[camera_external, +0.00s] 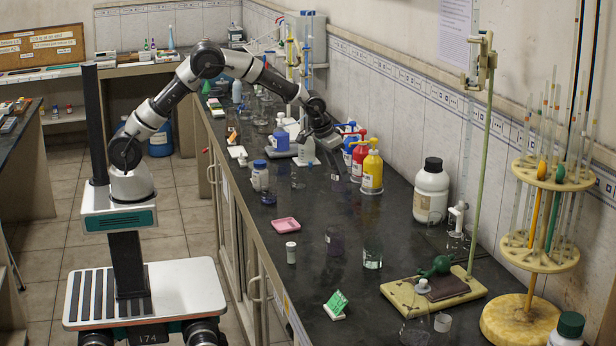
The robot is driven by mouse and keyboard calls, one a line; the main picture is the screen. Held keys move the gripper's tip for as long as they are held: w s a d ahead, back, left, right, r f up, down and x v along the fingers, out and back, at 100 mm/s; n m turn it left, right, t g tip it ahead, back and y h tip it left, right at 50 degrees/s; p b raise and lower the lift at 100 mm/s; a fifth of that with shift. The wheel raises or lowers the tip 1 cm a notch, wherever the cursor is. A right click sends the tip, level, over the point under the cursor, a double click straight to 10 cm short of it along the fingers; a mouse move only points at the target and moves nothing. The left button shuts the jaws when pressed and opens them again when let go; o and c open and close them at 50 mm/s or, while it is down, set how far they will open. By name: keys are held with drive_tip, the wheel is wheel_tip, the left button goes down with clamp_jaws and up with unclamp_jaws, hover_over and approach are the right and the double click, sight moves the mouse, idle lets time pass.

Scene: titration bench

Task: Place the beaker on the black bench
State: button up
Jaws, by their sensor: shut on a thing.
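My gripper (335,164) is above the right half of the black bench (265,232), left of the yellow wash bottle, and points down. It is shut on what looks like a small clear glass beaker (340,183). The beaker is dim against the dark bench, and its upper part is hidden by the fingers. I cannot tell whether its base touches the bench top.
Yellow (372,172) and red (359,158) wash bottles stand close right of my gripper. Bare bench lies between the tray and glassware.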

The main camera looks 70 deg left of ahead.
drive_tip(key=a+n+y+b, duration=0.1)
drive_tip(key=a+n+b, duration=0.15)
drive_tip(key=a, duration=1.65)
wheel_tip(320, 180, down, 10)
drive_tip(key=shift+w+r, duration=0.15)
drive_tip(key=shift+f, duration=0.25)
drive_tip(key=o, duration=1)
drive_tip(key=shift+r, duration=0.1)
drive_tip(key=shift+o, duration=0.2)
drive_tip(key=shift+r, duration=0.1)
